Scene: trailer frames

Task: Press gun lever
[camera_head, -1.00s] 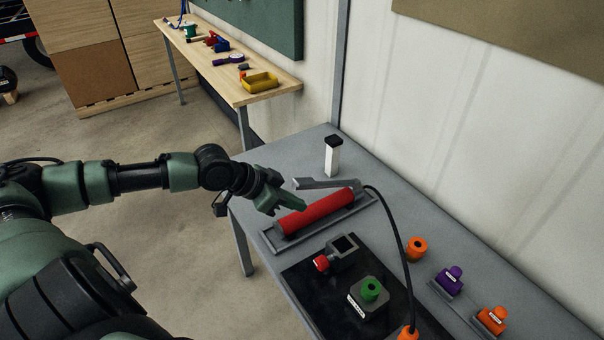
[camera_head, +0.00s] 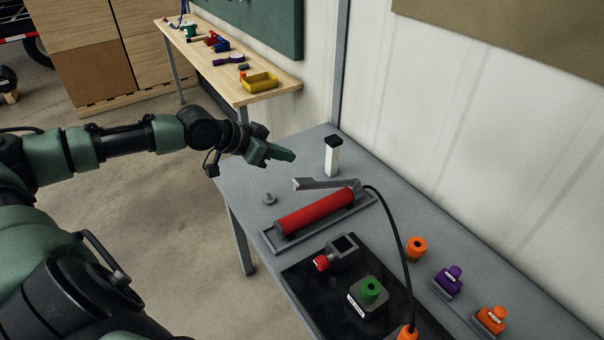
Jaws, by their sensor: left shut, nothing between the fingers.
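The grease gun (camera_head: 316,213) has a red barrel and lies in a grey tray (camera_head: 286,242) on the grey table. Its grey lever (camera_head: 326,184) lies along the upper far side of the barrel, with its free end toward the left. A black hose (camera_head: 396,229) runs from the gun's right end toward the front of the table. My left gripper (camera_head: 291,156) is shut and empty. It is above the table's far left part, beyond the lever and apart from it. My right gripper is not in view.
A white post with a black top (camera_head: 332,158) stands behind the gun. A small grey knob (camera_head: 269,199) is left of the tray. A black mat (camera_head: 318,302) holds a green-topped block (camera_head: 369,290). Orange (camera_head: 416,248) and purple (camera_head: 448,280) parts stand at the right.

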